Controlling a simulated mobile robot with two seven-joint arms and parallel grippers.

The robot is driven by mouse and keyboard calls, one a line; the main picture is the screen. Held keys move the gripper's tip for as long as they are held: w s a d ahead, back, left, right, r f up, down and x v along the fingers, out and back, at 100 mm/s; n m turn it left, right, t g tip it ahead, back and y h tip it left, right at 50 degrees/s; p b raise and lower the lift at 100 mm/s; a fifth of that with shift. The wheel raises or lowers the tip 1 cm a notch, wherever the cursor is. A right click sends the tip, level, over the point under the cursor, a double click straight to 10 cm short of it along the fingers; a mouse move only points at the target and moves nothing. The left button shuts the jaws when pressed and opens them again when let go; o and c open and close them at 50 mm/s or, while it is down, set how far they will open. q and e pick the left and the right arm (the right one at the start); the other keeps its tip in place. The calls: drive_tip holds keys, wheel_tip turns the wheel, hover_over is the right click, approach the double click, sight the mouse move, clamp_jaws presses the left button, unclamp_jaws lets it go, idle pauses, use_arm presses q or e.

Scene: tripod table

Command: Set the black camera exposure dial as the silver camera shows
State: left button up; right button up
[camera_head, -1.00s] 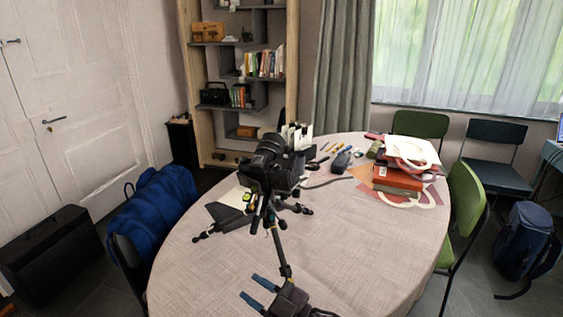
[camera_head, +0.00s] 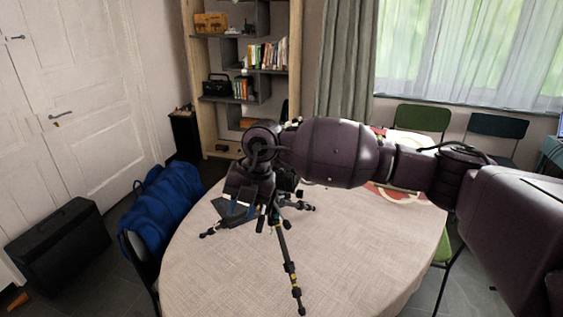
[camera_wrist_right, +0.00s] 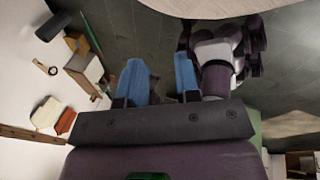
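The tripod (camera_head: 287,262) stands on the round table with its legs spread. The black camera, seen on top of it earlier, is now mostly or wholly hidden behind my right arm and gripper. Its exposure dial cannot be made out. I cannot make out the silver camera in any view. My left gripper is not in view.
The round table (camera_head: 350,260) has a clear cloth at the front. Papers (camera_head: 415,198) at the back right are partly behind my arm. A blue bag (camera_head: 165,210) is at the left edge. Green chairs (camera_head: 420,120) stand behind. Small items, including a black cylinder (camera_wrist_right: 52,26), show in the wrist view.

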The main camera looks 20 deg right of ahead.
sight(281, 169)
drive_tip(key=w+d+r+m+t+h+p, duration=0.1)
drive_tip(key=w+d+r+m+t+h, duration=0.1)
drive_tip(key=w+d+r+h, duration=0.25)
drive_tip(key=w+d+r+m+t+h, duration=0.1)
drive_tip(key=w+d+r+h, duration=0.15)
drive_tip(key=d+r, duration=0.35)
drive_tip(key=shift+y, duration=0.4)
drive_tip(key=x, duration=0.3)
drive_tip(key=p+x, duration=0.1)
drive_tip(key=x, duration=0.5)
drive_tip(key=shift+w+a+r, duration=0.1)
drive_tip(key=shift+w+a, duration=0.05)
drive_tip(key=shift+w, duration=0.2)
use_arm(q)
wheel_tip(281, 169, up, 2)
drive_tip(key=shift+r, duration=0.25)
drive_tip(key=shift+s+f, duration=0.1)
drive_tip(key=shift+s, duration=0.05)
use_arm(e)
drive_tip(key=shift+c, duration=0.3)
clamp_jaws()
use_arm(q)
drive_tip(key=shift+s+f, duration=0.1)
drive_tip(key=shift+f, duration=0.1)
